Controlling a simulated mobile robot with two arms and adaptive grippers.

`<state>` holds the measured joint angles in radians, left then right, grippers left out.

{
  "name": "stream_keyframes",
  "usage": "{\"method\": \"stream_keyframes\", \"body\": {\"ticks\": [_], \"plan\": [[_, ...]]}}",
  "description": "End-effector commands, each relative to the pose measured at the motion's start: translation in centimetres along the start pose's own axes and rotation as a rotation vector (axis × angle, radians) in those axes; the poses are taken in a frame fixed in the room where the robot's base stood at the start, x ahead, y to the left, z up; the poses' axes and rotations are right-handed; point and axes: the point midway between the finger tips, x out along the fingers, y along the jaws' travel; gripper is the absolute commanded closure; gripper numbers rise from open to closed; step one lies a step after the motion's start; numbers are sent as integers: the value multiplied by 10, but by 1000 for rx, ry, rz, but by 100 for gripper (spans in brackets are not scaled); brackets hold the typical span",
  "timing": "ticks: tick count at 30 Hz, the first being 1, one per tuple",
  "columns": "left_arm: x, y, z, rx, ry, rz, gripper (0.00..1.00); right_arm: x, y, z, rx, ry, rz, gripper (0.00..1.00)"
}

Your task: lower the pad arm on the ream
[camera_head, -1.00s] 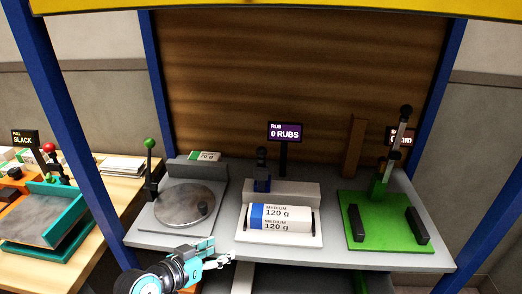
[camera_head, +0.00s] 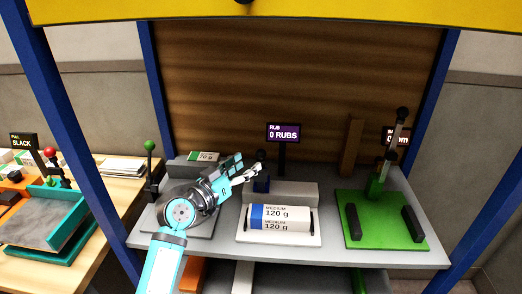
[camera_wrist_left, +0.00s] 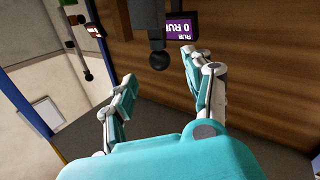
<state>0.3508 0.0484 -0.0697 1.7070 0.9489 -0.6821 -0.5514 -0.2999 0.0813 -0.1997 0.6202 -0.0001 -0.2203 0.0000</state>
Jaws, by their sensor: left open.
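The ream (camera_head: 285,217), white with a blue band and marked MEDIUM 120 g, lies on a white plate (camera_head: 250,238) at the middle of the bench. Behind it, the dark pad arm (camera_head: 262,184) stands raised at a grey block, with a round black knob (camera_head: 260,155) on top. My left gripper (camera_head: 253,171) is open and empty, its fingertips at the left of the pad arm, close to the knob. In the left wrist view the black knob (camera_wrist_left: 159,61) shows ahead, between the spread fingers. Contact cannot be told. My right gripper is not in view.
A purple screen (camera_head: 283,132) behind the pad arm reads 0 RUBS. A green fixture (camera_head: 382,232) with a tall black-knobbed lever stands at the right.

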Motion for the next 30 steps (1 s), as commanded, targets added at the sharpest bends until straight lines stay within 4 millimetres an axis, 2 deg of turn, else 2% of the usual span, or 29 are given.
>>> {"method": "stream_keyframes", "body": {"ticks": [3, 10, 15, 24, 30], "plan": [[27, 2, -3, -4, 0, 2, 47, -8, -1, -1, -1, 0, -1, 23], [60, 1, -1, -2, 0, 1, 47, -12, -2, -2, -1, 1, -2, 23], [69, 0, 0, -1, -1, 1, 47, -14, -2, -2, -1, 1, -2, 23], [70, 0, 0, 0, -1, 0, 47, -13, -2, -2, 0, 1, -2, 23], [70, 0, 0, 0, -1, 0, 73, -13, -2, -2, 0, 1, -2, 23]]}}
